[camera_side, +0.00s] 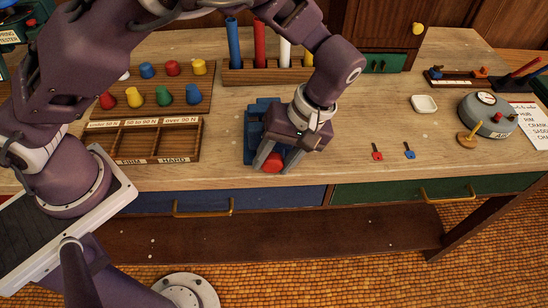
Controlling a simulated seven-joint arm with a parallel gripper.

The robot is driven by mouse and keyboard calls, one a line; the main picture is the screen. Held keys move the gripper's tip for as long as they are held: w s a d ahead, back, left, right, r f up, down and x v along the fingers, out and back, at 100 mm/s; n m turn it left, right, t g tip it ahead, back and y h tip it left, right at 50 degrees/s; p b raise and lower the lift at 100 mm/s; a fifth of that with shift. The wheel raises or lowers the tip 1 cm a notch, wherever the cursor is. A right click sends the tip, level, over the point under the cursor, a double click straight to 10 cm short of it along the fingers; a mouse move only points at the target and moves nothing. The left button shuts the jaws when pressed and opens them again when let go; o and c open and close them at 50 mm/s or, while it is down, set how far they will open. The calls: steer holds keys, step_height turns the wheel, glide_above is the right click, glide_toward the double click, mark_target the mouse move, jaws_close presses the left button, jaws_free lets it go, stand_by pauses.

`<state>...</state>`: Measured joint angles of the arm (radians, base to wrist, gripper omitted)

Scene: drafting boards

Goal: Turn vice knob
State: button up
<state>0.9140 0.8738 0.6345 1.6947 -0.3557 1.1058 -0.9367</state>
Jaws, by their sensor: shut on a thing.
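The blue vice (254,127) stands on the wooden bench near its front edge, in the middle of the side view. Its red knob (271,163) faces the front edge. My gripper (270,165) reaches down over the vice, with its two grey fingers on either side of the red knob, shut on it. My gripper's body hides much of the right part of the vice.
A wooden tray (190,140) with empty compartments lies left, with coloured pieces (164,96) on a board behind it. Coloured tubes (259,45) stand in a rack behind the vice. Small red (377,152) and blue (409,151) pieces lie right. Bench space between is clear.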

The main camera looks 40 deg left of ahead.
steer(key=o, duration=1.4)
steer(key=shift+c, duration=0.2)
steer(key=v, duration=0.7)
steer(key=shift+r, duration=0.1)
steer(key=s+a+r+m+t+h, duration=0.25)
steer(key=s+a+r, duration=0.25)
steer(key=a+r, duration=0.25)
steer(key=s+a+r+m+t+h, duration=0.25)
steer(key=s+a+r, duration=0.3)
steer(key=r, duration=0.35)
steer(key=s+a+f+m+t+y, duration=0.1)
steer(key=s+a+m+t, duration=0.2)
steer(key=s, duration=0.3)
steer(key=shift+s+a+m+t+y, duration=0.2)
steer(key=shift+a+m+t+y, duration=0.2)
steer(key=shift+m, duration=0.1)
